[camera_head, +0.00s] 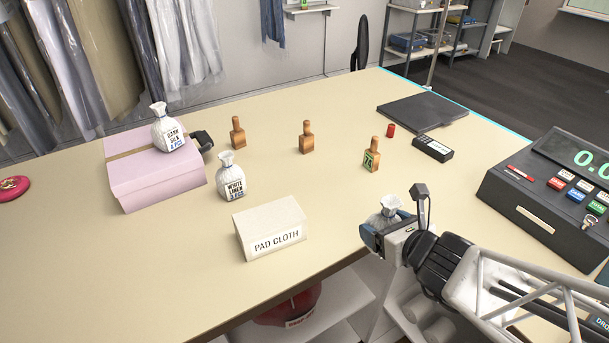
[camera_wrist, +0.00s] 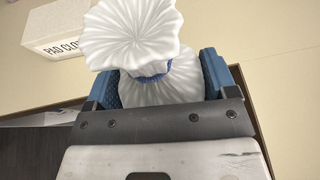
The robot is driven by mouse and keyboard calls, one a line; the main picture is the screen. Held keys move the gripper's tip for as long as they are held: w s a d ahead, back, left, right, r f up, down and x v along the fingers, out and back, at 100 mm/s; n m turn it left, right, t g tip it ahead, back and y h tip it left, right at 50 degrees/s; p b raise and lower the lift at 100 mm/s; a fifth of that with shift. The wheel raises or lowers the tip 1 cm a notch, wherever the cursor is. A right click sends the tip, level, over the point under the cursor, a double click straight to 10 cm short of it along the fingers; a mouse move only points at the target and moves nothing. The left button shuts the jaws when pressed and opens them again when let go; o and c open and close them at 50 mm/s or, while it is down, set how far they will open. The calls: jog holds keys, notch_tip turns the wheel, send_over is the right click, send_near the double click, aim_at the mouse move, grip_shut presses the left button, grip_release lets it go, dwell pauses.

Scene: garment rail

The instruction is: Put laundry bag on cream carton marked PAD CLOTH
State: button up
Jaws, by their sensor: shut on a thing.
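My gripper (camera_head: 377,233) is shut on a white laundry bag (camera_head: 386,211) with a gathered top and a blue tie. In the wrist view the bag (camera_wrist: 135,40) sits between the two blue finger pads and leans over the jaws. The gripper is at the counter's front edge, to the right of the cream carton (camera_head: 268,217) marked PAD CLOTH and apart from it. The carton stands on the counter with its top bare. It also shows at the upper left of the wrist view (camera_wrist: 62,27). The held bag's label is hidden.
A WHITE LINEN bag (camera_head: 231,180) stands just behind the carton. A DARK SILK bag (camera_head: 166,132) sits on a pink box (camera_head: 157,186). Wooden tagged blocks (camera_head: 307,137) stand farther back. A cash register (camera_head: 550,195) is at right. The counter between gripper and carton is clear.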

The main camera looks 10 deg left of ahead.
jog(key=s+a+r+n+g+y, duration=0.2)
jog(key=s+a+r, duration=0.1)
jog(key=s+a, duration=0.3)
jog(key=s+a+r+n+g+y, duration=0.2)
jog(key=s+a+r+n+g, duration=0.1)
jog(key=s+a, duration=0.3)
jog(key=shift+a+r+n, duration=0.3)
jog(key=shift+a+r, duration=0.4)
jog(key=shift+a, duration=0.5)
jog(key=shift+w, duration=0.1)
send_over(269, 216)
jog(key=shift+f, duration=0.8)
jog(key=shift+f, duration=1.7)
jog(key=shift+f, duration=0.1)
